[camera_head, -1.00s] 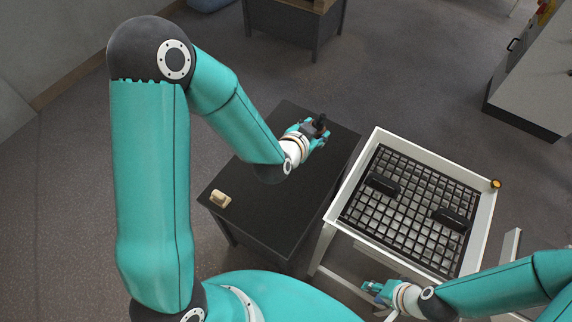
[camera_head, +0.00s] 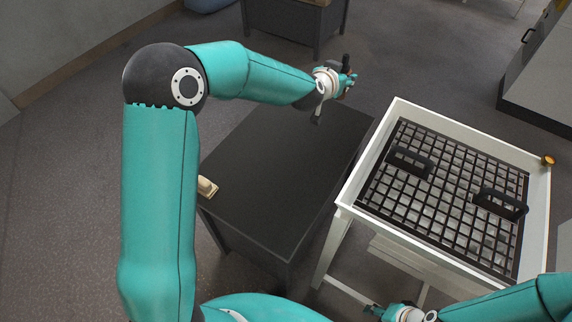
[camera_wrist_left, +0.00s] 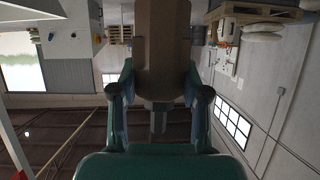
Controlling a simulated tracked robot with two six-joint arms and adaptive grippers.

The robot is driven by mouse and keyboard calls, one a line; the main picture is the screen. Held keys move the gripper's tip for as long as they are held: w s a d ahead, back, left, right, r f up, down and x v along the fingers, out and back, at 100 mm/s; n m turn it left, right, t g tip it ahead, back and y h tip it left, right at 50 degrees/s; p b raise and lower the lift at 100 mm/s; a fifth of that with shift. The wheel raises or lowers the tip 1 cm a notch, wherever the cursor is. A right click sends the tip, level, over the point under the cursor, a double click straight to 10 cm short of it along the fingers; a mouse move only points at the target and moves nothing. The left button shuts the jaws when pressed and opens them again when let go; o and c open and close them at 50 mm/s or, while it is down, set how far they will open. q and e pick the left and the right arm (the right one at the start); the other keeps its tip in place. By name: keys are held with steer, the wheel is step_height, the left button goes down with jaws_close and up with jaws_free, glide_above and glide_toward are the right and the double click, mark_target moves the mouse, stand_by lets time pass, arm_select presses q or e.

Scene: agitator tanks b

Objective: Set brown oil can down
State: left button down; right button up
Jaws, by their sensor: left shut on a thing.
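My left gripper (camera_head: 343,82) is shut on the brown oil can, in the head view above and past the far end of the black table. Only small dark parts of the can (camera_head: 345,62) show there. In the left wrist view the brown can (camera_wrist_left: 163,35) fills the top middle, between the two fingers of the left gripper (camera_wrist_left: 160,80). A narrower part of it sticks out below the fingers' grip. My right gripper (camera_head: 375,312) is at the bottom edge of the head view, low by the white frame, too small and cut off to tell its state.
The black table (camera_head: 270,180) has a mostly bare top, with a small beige block (camera_head: 207,187) at its left edge. A white-framed grate tray (camera_head: 345,200) with two black handles stands to its right. Another dark table (camera_head: 290,22) and a grey cabinet (camera_head: 545,75) are farther off.

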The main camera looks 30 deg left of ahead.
arm_select(q)
steer(key=shift+b+x, duration=0.7)
steer(key=shift+x, duration=0.05)
steer(key=shift+w+f+b, duration=0.1)
steer(key=shift+f+b, duration=0.15)
steer(key=shift+b, duration=0.05)
steer(key=b, duration=0.5)
glide_above(331, 140)
step_height(331, 140, down, 14)
steer(key=shift+d+f, duration=0.1)
steer(key=shift+f, duration=2.4)
arm_select(e)
step_height(331, 140, down, 9)
steer(key=shift+r, duration=0.1)
arm_select(q)
steer(key=shift+f+b, duration=0.15)
steer(key=shift+b, duration=0.2)
steer(key=c, duration=0.6)
jaws_free()
steer(key=shift+o, duration=0.2)
